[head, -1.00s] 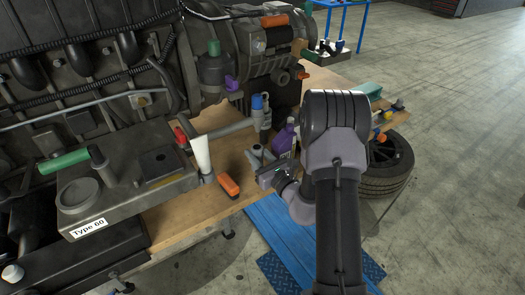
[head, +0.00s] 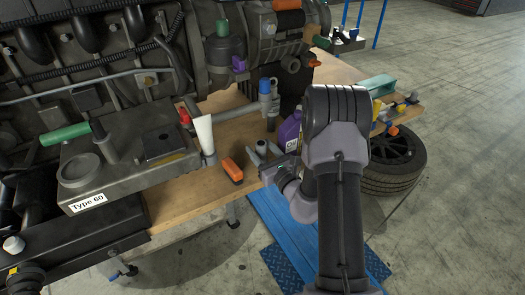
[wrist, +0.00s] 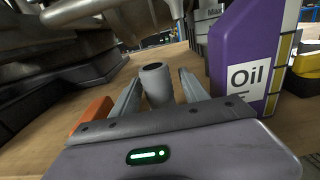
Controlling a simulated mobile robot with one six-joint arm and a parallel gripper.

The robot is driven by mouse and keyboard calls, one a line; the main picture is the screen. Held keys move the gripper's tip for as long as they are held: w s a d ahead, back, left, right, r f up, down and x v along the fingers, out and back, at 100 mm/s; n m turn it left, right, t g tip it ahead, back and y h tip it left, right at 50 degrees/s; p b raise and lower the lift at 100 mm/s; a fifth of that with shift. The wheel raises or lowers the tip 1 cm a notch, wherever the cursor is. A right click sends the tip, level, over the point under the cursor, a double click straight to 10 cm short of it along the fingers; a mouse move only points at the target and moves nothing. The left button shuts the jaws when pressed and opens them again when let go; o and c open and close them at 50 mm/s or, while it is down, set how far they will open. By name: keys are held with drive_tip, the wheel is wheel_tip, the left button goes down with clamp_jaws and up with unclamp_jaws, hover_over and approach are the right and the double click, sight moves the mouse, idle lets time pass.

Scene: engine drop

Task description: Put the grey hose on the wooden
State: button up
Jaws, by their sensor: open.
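A short hollow grey tube, which looks like the grey hose (wrist: 154,82), stands between my gripper's two fingers in the wrist view, its open end up. It rises from the wooden table (wrist: 200,150). My gripper (head: 264,154) is open around it, low over the table's front edge in the head view; whether a finger touches it I cannot tell. In the head view the tube is small and hard to tell from the fingers. A longer grey pipe (head: 232,113) runs across the table by the engine.
A purple oil bottle (head: 288,131) stands close to the right of my fingers. An orange block (head: 232,170) lies to the left. A white tube (head: 204,135) and blue-capped bottle (head: 265,92) stand behind. The engine (head: 85,60) fills the left back.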

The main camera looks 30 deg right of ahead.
drive_tip(key=s, duration=1.2)
drive_tip(key=a+r+n+g+y, duration=0.3)
drive_tip(key=a+r+n+y, duration=0.65)
drive_tip(key=a, duration=0.45)
drive_tip(key=s+a+r+n+g+y, duration=0.3)
drive_tip(key=s+a+r+n+g, duration=0.1)
drive_tip(key=s+a+n+g, duration=0.95)
drive_tip(key=s+d+f+n+h, duration=0.1)
drive_tip(key=s+n+h, duration=0.4)
drive_tip(key=s+h, duration=0.2)
drive_tip(key=w+d+r+n+t+h, duration=0.1)
drive_tip(key=d+r+n+t+h, duration=0.2)
drive_tip(key=d, duration=0.3)
drive_tip(key=shift+w+d+r+t+h, duration=0.15)
drive_tip(key=shift+r+t+h, duration=0.4)
drive_tip(key=shift+t, duration=0.1)
